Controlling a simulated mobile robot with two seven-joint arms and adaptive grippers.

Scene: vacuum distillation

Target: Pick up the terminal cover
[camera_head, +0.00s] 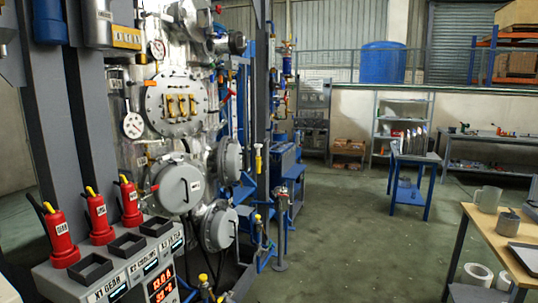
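I cannot make out for certain which object is the terminal cover. Candidates too small to identify lie on the wooden-topped table (477,216) at the right edge: a grey mug-like cup (488,199), a smaller grey container (508,222) and a dark-rimmed flat tray (527,257) cut off by the picture edge. Neither of my grippers shows in the head view.
At left, a grey control console (75,286) bears several red bottle-shaped units and black open trays. Behind it stands the steel distillation vessel (180,100) with gauges and round covers. A blue-legged table (415,158) stands farther back. The green floor (340,230) between is clear.

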